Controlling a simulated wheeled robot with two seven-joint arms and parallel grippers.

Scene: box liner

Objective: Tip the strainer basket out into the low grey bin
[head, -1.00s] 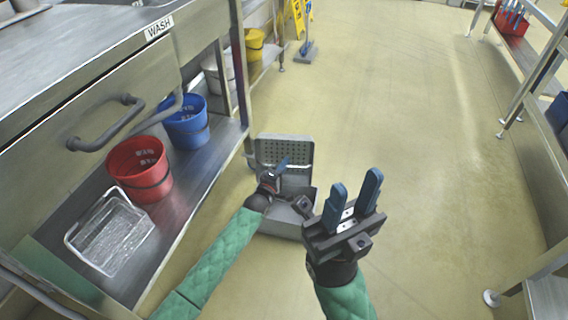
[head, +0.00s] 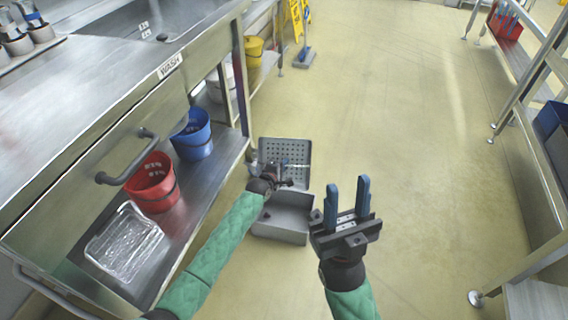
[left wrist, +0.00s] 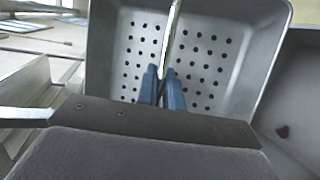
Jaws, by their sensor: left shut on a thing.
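The strainer basket (head: 296,149) is grey with rows of round holes. It is at the far edge of the low grey bin (head: 284,231), on the floor, with its perforated face towards me; I cannot tell whether it touches the bin. My left gripper (head: 287,178) is shut on the basket's thin bar. In the left wrist view the fingers (left wrist: 164,86) close on this bar, across the basket (left wrist: 205,55), which looks empty there. The bin (left wrist: 300,85) lies at the right, with a small dark red scrap (left wrist: 283,131) inside. My right gripper (head: 348,200) is open and empty.
At left, a steel sink bench has a lower shelf (head: 190,212) with a red bucket (head: 150,183), a blue bucket (head: 192,137) and a clear wire-edged tray (head: 122,242). The floor right of the bin is clear up to a steel rack (head: 540,85).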

